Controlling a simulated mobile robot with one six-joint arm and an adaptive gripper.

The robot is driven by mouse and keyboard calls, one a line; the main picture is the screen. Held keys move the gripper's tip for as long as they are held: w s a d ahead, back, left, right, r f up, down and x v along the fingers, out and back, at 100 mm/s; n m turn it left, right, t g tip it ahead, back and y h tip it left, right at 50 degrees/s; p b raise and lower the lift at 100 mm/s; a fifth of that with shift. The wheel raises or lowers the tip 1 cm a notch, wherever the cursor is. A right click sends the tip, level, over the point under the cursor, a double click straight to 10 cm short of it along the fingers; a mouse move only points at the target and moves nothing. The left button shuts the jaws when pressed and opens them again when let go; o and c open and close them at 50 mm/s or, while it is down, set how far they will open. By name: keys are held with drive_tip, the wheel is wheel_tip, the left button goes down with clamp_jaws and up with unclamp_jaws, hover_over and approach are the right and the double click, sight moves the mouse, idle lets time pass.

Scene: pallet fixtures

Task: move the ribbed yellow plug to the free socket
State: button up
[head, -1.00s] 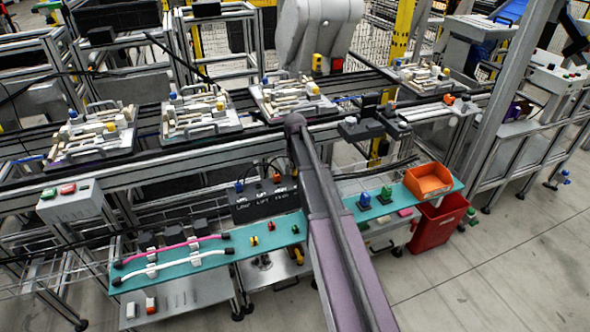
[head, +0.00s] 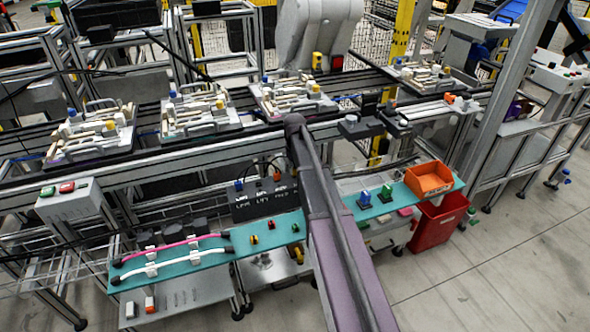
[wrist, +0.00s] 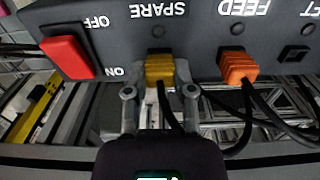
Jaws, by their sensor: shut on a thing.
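In the wrist view my gripper (wrist: 160,90) is shut on the ribbed yellow plug (wrist: 160,70), one finger on each side. The plug is at the front of the dark socket box (wrist: 190,32), under the upside-down label SPARE, with a black cable hanging from it. I cannot tell how deep it sits. A ribbed orange plug (wrist: 238,68) is at FEED, beside it. An empty square socket (wrist: 295,54) shows at the partly cut-off label to its right. In the head view my arm hides the gripper and the yellow plug.
A red rocker switch (wrist: 67,57) is at the box's left in the wrist view. Black cables hang close to the right finger. In the head view a blue plug (head: 238,185) stands on the box, above a teal shelf (head: 205,259). An orange bin (head: 429,179) is at the right.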

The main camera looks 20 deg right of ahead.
drive_tip(key=o, duration=1)
drive_tip(key=shift+r, duration=0.2)
wheel_tip(320, 180, up, 9)
drive_tip(key=p, duration=0.9)
drive_tip(key=shift+f, duration=0.15)
drive_tip(key=s+a+f+b, duration=0.4)
drive_tip(key=s+a, duration=1)
drive_tip(key=s, duration=0.2)
drive_tip(key=shift+f, duration=0.1)
drive_tip(key=s+r+p, duration=0.9)
drive_tip(key=s, duration=0.1)
drive_tip(key=shift+r, duration=0.15)
